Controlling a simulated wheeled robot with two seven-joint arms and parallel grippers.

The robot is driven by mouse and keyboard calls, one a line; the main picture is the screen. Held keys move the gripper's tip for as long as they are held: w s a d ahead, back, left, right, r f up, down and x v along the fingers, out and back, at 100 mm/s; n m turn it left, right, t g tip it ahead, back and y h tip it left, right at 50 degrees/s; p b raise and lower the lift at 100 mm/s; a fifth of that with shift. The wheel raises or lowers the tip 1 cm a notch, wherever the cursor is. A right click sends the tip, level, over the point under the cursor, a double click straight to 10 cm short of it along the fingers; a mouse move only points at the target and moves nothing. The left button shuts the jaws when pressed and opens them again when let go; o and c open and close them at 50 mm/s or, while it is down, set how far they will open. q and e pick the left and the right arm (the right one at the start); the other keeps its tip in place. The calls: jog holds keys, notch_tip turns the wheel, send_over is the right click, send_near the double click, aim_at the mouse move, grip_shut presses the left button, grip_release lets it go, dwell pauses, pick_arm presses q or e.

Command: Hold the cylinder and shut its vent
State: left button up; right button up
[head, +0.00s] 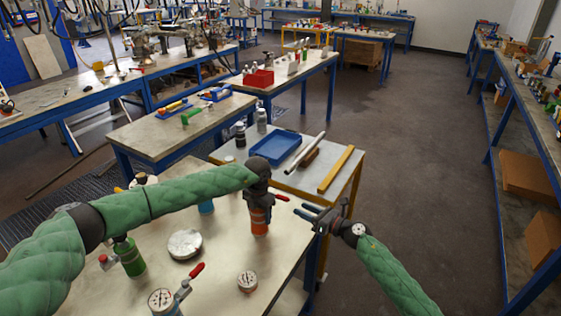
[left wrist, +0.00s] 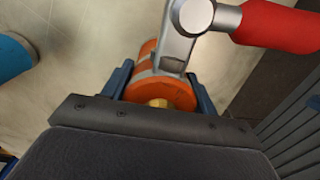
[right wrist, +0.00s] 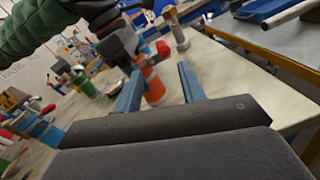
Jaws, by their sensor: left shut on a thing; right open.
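The orange cylinder (head: 260,225) stands upright on the near table. My left gripper (head: 259,207) is shut around its upper part from above. In the left wrist view the orange body (left wrist: 170,92) sits between the two blue fingers (left wrist: 158,90). A grey metal vent fitting (left wrist: 178,45) with a red handle (left wrist: 280,27) is on it. The handle (head: 281,197) sticks out to the right in the head view. My right gripper (head: 304,210) is open and empty, right of the cylinder and apart from the handle. The right wrist view shows the cylinder (right wrist: 154,88) beyond its open fingers (right wrist: 158,75).
A green cylinder (head: 131,258), a blue cylinder (head: 206,207), a round metal disc (head: 185,244), a loose gauge (head: 248,282) and a red-handled valve (head: 190,279) share the table. Behind are a blue tray (head: 275,147), a pale pipe (head: 305,153) and a yellow bar (head: 336,168). Open floor lies right.

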jog(key=a+r+n+g+h, duration=0.1)
jog(key=a+r+g, duration=0.1)
jog(key=r, duration=0.4)
jog(key=w+a+r+n+g+h, duration=0.1)
jog(key=a+r+n+g, duration=0.1)
jog(key=r, duration=0.5)
jog(key=a+r+n+g+h, duration=0.1)
jog(key=a+r+n+g, duration=0.1)
jog(key=a+r+g, duration=0.2)
jog(key=shift+w+a+r+g, duration=0.15)
jog(key=shift+a+r+g, duration=0.05)
jog(key=shift+r+g, duration=1.1)
jog(key=shift+r, duration=0.15)
